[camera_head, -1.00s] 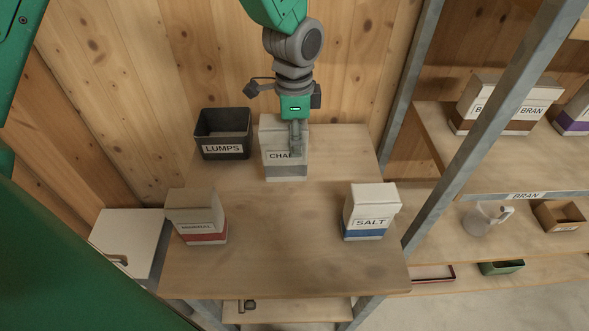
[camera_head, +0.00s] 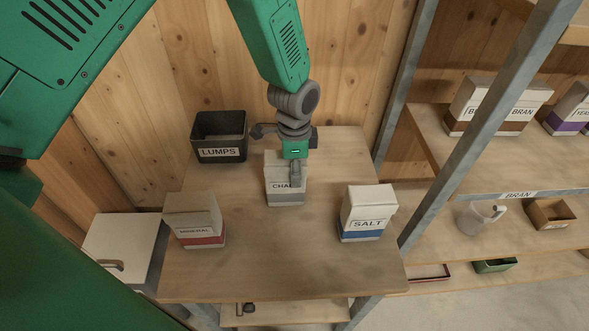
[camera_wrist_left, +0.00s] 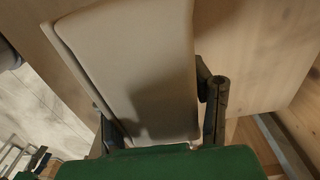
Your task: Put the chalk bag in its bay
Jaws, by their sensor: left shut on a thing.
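The chalk bag (camera_head: 279,172) is a pale box-shaped bag with a grey lower band and a label partly hidden by my gripper. It is upright over the middle of the wooden table; I cannot tell whether its base touches. My left gripper (camera_head: 295,172) is shut on it from above and behind. In the left wrist view the bag (camera_wrist_left: 135,70) fills the middle, between the two dark fingers of the left gripper (camera_wrist_left: 162,120). A bay for chalk cannot be made out. My right gripper is not in view.
The table (camera_head: 270,265) also holds a mineral bag (camera_head: 195,220) at left, a salt bag (camera_head: 366,212) at right and a black LUMPS bin (camera_head: 219,137) at back left. A metal post (camera_head: 470,130) stands between the table and the shelves with bran bags (camera_head: 495,105). The table front is clear.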

